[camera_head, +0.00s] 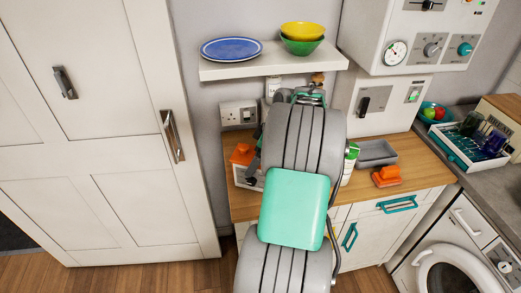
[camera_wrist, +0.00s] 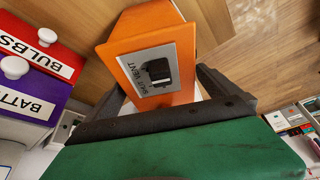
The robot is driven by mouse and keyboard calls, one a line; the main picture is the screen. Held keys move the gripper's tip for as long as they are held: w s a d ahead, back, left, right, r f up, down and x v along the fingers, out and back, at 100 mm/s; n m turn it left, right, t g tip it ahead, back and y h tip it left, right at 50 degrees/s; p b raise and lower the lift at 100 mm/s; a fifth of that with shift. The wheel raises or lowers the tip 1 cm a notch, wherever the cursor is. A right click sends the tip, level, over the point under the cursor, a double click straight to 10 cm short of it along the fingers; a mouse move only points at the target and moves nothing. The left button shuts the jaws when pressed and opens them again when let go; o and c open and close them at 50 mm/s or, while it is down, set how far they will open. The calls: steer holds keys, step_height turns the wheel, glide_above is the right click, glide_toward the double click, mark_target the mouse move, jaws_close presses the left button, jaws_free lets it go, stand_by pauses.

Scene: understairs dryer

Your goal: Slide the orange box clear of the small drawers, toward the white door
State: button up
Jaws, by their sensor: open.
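The orange box (camera_wrist: 155,50) has a grey plate with a black switch on the face toward my wrist camera. In the head view an orange part (camera_head: 242,155) shows at the left end of the wooden counter, partly behind my arm. The small drawers are at the left of the wrist view: a red one (camera_wrist: 42,42) marked BULBS and a purple one (camera_wrist: 28,92) marked BATT, both with white knobs. My gripper (camera_wrist: 165,92) is open, its dark fingers on either side of the box's near end; contact is unclear. The white door (camera_head: 120,130) stands left of the counter.
A shelf (camera_head: 270,66) with a blue plate and bowls hangs above the counter. A grey tray (camera_head: 375,153) and an orange dish (camera_head: 386,176) sit on the right of the wooden counter (camera_head: 420,172). A wall socket (camera_head: 238,114) is behind the box.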

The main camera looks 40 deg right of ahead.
steer(key=shift+f, duration=0.2)
steer(key=shift+c, duration=0.2)
steer(key=c, duration=1.9)
steer(key=shift+a, duration=0.1)
steer(key=shift+c, duration=0.4)
